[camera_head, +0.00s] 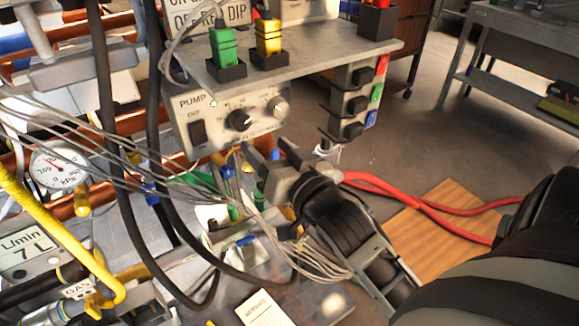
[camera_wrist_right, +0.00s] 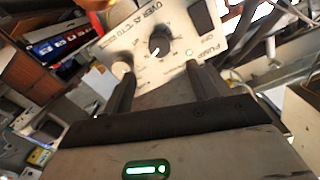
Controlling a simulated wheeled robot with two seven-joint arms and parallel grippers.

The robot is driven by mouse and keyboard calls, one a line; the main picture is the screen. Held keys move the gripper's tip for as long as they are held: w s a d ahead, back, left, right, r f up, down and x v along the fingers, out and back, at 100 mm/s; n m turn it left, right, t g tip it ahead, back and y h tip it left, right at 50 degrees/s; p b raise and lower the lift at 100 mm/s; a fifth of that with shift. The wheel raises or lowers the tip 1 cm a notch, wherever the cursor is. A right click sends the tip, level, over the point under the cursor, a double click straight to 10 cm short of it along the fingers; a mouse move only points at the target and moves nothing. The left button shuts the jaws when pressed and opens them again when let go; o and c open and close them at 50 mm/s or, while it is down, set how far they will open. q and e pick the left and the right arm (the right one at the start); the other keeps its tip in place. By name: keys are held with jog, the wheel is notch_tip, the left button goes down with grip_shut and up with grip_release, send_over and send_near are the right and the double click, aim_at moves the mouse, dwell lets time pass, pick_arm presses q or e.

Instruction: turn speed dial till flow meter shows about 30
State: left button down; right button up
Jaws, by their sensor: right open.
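The pump panel (camera_head: 205,108) carries a black dial (camera_head: 239,119) with a white pointer mark; I take this as the speed dial. The dial also shows in the right wrist view (camera_wrist_right: 160,43). My right gripper (camera_head: 264,155) is open and empty, below and slightly right of the dial in the head view. In the wrist view its two fingers stand apart, with the dial beyond the gap. A white plate reading "L/min" and "7 L" (camera_head: 28,246) is at lower left; I cannot tell whether it is the flow meter's reading. My left gripper is not in view.
A silver knob (camera_head: 278,106) and a black switch (camera_head: 197,132) flank the dial. Grey wires (camera_head: 110,165) and black hoses (camera_head: 130,210) pass left of my gripper. A round kPa gauge (camera_head: 60,166) is at left. Red hoses (camera_head: 400,197) run behind my arm.

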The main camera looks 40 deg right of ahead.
jog(key=s, duration=0.6)
jog(key=shift+s+a, duration=0.15)
jog(key=shift+s, duration=0.05)
pick_arm(q)
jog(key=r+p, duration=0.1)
jog(key=p, duration=0.2)
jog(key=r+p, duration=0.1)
jog(key=p, duration=0.2)
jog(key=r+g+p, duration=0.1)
jog(key=p, duration=0.2)
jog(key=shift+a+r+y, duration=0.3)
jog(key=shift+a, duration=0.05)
pick_arm(e)
jog(key=s+a+f+n+g+y, duration=0.2)
jog(key=s+a+f+n+g, duration=0.1)
jog(key=a+f, duration=0.2)
jog(key=s+a+f+n+g+y, duration=0.2)
jog(key=s+a+f+n+g, duration=0.1)
jog(key=f, duration=0.4)
jog(key=a+g, duration=0.1)
jog(key=a, duration=0.1)
jog(key=shift+a+f, duration=0.15)
jog(key=shift+a, duration=0.25)
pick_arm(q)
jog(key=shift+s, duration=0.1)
pick_arm(e)
jog(key=shift+y, duration=0.3)
dwell(1.2)
